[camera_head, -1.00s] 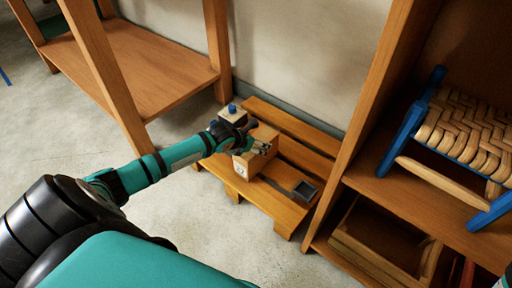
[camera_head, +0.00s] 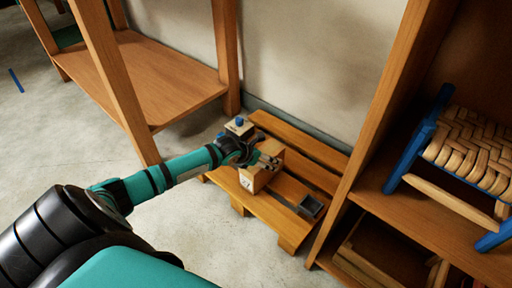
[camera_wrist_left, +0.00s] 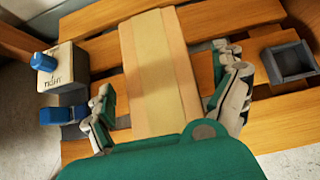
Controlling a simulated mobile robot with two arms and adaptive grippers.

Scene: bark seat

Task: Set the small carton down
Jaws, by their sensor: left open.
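The small carton (camera_head: 258,176), a tan box with a paler strip along its top, appears to rest on the wooden pallet (camera_head: 268,212). In the left wrist view the carton (camera_wrist_left: 160,70) lies between the fingers of my left gripper (camera_wrist_left: 168,100). That gripper is open, with a visible gap on each side of the carton. In the head view my left gripper (camera_head: 262,160) is at the top of the carton and hides part of it. My right gripper is not in view.
A pale block with a blue knob (camera_wrist_left: 60,72) and a blue piece (camera_wrist_left: 65,115) sit left of the carton. A small grey square tray (camera_head: 310,206) is to its right. A wooden shelf (camera_head: 165,80) stands left; another shelf at right holds a blue stool with a woven seat (camera_head: 470,150).

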